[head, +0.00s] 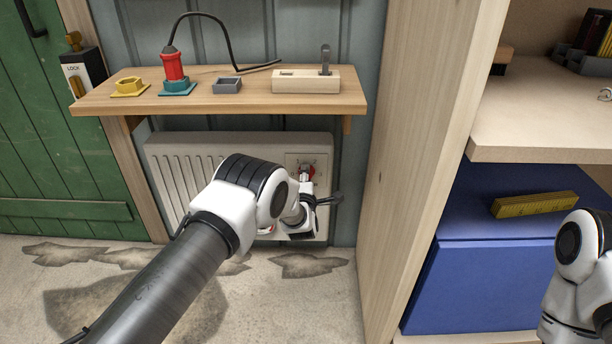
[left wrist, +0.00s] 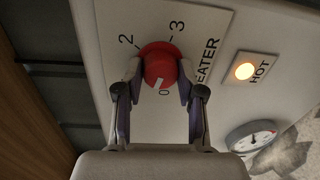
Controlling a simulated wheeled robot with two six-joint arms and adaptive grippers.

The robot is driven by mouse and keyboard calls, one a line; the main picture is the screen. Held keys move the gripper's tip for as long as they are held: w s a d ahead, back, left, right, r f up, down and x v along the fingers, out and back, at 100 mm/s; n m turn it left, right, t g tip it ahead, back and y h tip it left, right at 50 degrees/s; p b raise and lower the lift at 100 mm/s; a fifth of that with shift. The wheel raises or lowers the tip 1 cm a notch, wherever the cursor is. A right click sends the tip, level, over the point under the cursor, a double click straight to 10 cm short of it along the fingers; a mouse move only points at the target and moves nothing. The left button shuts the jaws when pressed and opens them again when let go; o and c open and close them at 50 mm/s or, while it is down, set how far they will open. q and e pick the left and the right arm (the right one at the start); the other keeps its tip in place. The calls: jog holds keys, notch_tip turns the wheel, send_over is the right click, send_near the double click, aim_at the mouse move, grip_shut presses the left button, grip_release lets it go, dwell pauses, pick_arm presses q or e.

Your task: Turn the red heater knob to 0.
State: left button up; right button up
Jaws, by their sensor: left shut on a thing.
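The red heater knob (head: 307,171) is on the panel at the right end of the pale heater (head: 180,165), under the shelf. In the left wrist view the round red knob (left wrist: 160,66) sits between the fingertips of my left gripper (left wrist: 159,82). One finger is on each side, and the gripper is shut on it. The knob's white pointer mark is at its lower side, close to the printed 0. The 2 and 3 show above the knob; no 1 is visible. In the head view my left gripper (head: 306,182) is partly hidden by my wrist.
A lit orange HOT lamp (left wrist: 245,71) and a round dial (left wrist: 252,136) are on the heater beside the knob. A wooden shelf (head: 225,98) with several items is above it. A wooden upright panel (head: 405,150) stands to the right. A blue box (head: 490,285) is farther right.

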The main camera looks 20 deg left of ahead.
pick_arm(q)
jog(key=n, duration=0.5)
jog(key=shift+f+n+p, duration=0.1)
jog(key=shift+n+p, duration=0.2)
jog(key=shift+p, duration=0.1)
dwell(0.3)
jog(key=o, duration=1.2)
jog(key=shift+c, duration=0.2)
jog(key=shift+s, duration=0.1)
jog(key=f+v, duration=0.1)
jog(key=v, duration=1)
jog(key=shift+s+r, duration=0.35)
jog(key=shift+s, duration=0.15)
jog(key=shift+a, duration=0.1)
